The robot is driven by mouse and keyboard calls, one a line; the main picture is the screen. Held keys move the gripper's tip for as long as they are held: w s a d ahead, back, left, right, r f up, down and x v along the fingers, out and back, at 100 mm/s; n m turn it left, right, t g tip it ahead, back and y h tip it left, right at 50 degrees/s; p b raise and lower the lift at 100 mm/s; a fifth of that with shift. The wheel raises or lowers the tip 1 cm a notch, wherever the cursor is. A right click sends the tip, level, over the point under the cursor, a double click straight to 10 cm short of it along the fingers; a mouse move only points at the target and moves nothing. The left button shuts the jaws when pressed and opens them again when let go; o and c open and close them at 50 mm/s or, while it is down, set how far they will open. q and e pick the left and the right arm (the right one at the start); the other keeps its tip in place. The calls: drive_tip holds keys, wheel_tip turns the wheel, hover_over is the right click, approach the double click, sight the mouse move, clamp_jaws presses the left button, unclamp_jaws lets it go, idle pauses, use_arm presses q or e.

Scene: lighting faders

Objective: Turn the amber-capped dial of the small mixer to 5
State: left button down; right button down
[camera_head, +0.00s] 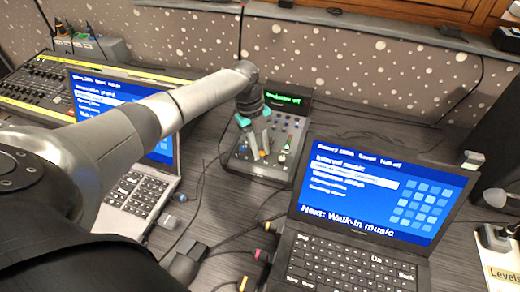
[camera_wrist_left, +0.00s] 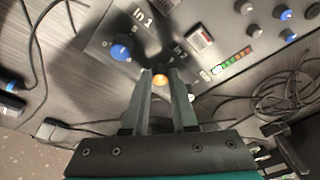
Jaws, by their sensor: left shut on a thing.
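The small mixer (camera_head: 285,158) is a dark panel with knobs and a lit green display, standing behind and between the two laptops. In the left wrist view its panel (camera_wrist_left: 213,15) shows labels "In 1" and "In 2". The amber-capped dial (camera_wrist_left: 160,78) sits by "In 2", its cap showing between my left fingertips. My left gripper (camera_wrist_left: 161,88) is shut on this dial; it also shows in the head view (camera_head: 259,143), reaching down onto the mixer. The dial's pointer and most of its scale are hidden by the fingers. My right gripper is not in view.
A blue-capped knob (camera_wrist_left: 121,48) sits close beside the dial. An open laptop (camera_head: 375,190) stands right of the mixer, and another laptop (camera_head: 140,195) is partly behind my left arm. A larger fader desk (camera_head: 35,85) is at the far left. Cables lie in front of the mixer.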

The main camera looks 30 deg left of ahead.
use_arm(q)
drive_tip(key=shift+m, duration=0.4)
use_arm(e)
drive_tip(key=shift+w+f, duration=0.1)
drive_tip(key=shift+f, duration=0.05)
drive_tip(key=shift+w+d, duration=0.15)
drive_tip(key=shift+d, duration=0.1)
use_arm(q)
drive_tip(key=c, duration=0.7)
unclamp_jaws()
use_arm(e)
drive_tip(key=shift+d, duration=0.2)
use_arm(q)
drive_tip(key=shift+r, duration=0.1)
drive_tip(key=p+v, duration=0.3)
drive_tip(key=v, duration=1.2)
drive_tip(key=shift+w, duration=0.2)
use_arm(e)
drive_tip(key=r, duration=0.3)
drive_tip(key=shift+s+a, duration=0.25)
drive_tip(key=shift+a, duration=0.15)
use_arm(q)
drive_tip(key=shift+d, duration=0.15)
